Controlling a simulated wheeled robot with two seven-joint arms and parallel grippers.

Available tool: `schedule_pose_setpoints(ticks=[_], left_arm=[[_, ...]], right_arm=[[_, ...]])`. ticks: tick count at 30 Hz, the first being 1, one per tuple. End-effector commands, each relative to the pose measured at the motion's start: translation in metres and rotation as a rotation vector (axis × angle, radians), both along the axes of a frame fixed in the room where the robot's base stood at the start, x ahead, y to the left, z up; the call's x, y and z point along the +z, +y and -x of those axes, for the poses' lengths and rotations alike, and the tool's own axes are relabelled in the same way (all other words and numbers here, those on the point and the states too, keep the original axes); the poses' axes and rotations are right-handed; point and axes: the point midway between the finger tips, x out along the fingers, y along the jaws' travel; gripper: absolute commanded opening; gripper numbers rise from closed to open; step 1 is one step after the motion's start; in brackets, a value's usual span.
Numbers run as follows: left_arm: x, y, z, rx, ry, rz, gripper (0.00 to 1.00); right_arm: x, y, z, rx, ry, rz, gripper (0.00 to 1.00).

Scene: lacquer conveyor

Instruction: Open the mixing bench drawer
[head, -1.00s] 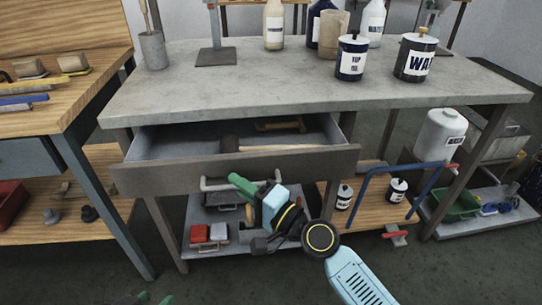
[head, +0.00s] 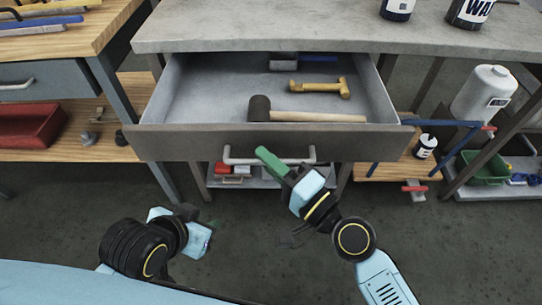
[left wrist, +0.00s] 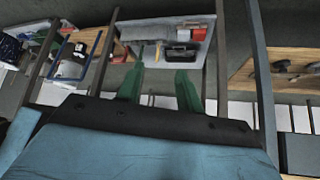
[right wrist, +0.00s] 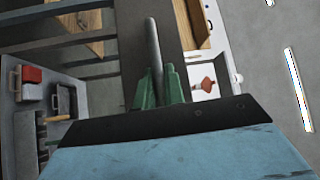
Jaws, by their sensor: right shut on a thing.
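The mixing bench drawer (head: 185,142) is pulled out of the grey bench, and its inside shows. A mallet with a dark head (head: 260,109), a yellow tool (head: 320,87) and a blue-handled tool (head: 284,60) lie in it. My right gripper (head: 268,158) is at the drawer's pale bar handle (head: 232,160), with its green fingers closed around the bar; the handle also shows between the fingers in the right wrist view (right wrist: 154,45). My left gripper (left wrist: 160,82) is open and empty, low in front of the bench to the left of the drawer.
A wooden bench (head: 75,50) with its own drawer stands at the left, a red bin (head: 28,127) on its lower shelf. Jars stand on the grey benchtop (head: 250,25). A blue frame (head: 440,124) and white jug (head: 484,94) are at the right. The floor in front is clear.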

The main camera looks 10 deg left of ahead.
Motion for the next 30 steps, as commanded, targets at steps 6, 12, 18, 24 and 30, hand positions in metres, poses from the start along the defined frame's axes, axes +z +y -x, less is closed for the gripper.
schedule_pose_setpoints(ticks=[6, 12, 18, 24, 30], left_arm=[[0.000, 0.000, 0.000, 0.000, 0.000, 0.000, 0.36], [0.000, 0.000, 0.000, 0.000, 0.000, 0.000, 0.36], [0.000, 0.000, -0.001, 0.000, -0.006, 0.001, 0.36], [0.011, -0.009, -0.018, -0.012, -0.125, 0.031, 0.36], [0.032, -0.020, -0.041, -0.029, -0.301, 0.075, 0.36]], right_arm=[[0.000, 0.000, 0.000, 0.001, 0.001, 0.001, 0.25], [0.000, 0.000, 0.000, 0.000, 0.000, 0.000, 0.32], [-0.002, -0.004, 0.002, 0.000, 0.000, 0.002, 0.32], [-0.007, -0.027, 0.016, 0.000, 0.000, 0.005, 0.32], [-0.010, -0.049, 0.031, 0.001, 0.000, 0.002, 0.32]])
